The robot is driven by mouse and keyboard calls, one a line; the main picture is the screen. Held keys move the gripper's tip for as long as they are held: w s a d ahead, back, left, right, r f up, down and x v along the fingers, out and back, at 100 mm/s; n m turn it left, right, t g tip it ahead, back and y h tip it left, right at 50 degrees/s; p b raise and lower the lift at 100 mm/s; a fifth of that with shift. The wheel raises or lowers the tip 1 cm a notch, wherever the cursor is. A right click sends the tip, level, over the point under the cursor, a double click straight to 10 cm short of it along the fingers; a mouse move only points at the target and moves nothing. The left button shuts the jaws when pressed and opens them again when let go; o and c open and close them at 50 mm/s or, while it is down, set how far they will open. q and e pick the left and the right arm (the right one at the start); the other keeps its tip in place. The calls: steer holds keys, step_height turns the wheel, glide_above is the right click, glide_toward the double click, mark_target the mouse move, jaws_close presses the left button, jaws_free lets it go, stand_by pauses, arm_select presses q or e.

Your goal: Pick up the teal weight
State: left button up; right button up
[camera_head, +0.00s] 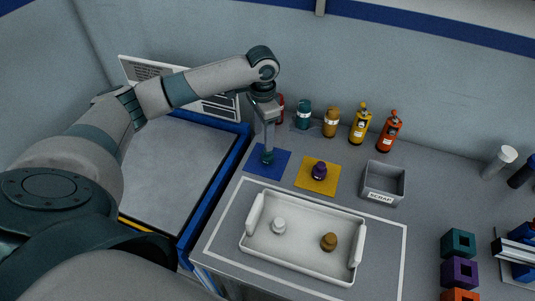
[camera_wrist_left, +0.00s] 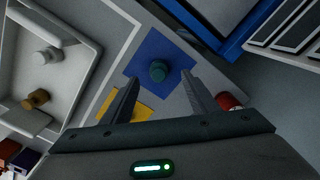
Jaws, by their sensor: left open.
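The teal weight (camera_wrist_left: 159,71) stands on the blue mat (camera_wrist_left: 139,63) in the left wrist view. In the head view the teal weight (camera_head: 268,157) shows low on the blue mat (camera_head: 276,174), partly hidden by my left gripper. My left gripper (camera_head: 267,146) points down over it. In the left wrist view my left gripper (camera_wrist_left: 158,95) is open, with a finger to either side and the weight seen between and beyond the fingertips. I cannot tell the remaining height between them. My right gripper is not in view.
A purple weight (camera_head: 319,170) stands on the yellow mat (camera_head: 329,184) beside the blue one. A white tray (camera_head: 300,262) holds a white weight (camera_head: 279,226) and a brown weight (camera_head: 328,242). A scrap bin (camera_head: 384,183) and several bottles (camera_head: 389,131) stand to the right and behind.

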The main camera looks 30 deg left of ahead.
mark_target(267, 155)
arm_select(q)
steer(key=shift+f+p, duration=0.3)
steer(key=shift+f, duration=1.45)
steer(key=shift+w+d+f+p, duration=0.15)
steer(key=shift+d+f+p, duration=0.05)
steer(key=shift+f+p, duration=0.2)
steer(key=f, duration=0.2)
steer(key=f+p, duration=0.1)
steer(key=shift+w+d, duration=0.25)
steer(key=shift+d, duration=0.05)
steer(key=shift+f, duration=0.7)
steer(key=c, duration=1.4)
steer(key=shift+o, duration=0.2)
steer(key=shift+r, duration=0.1)
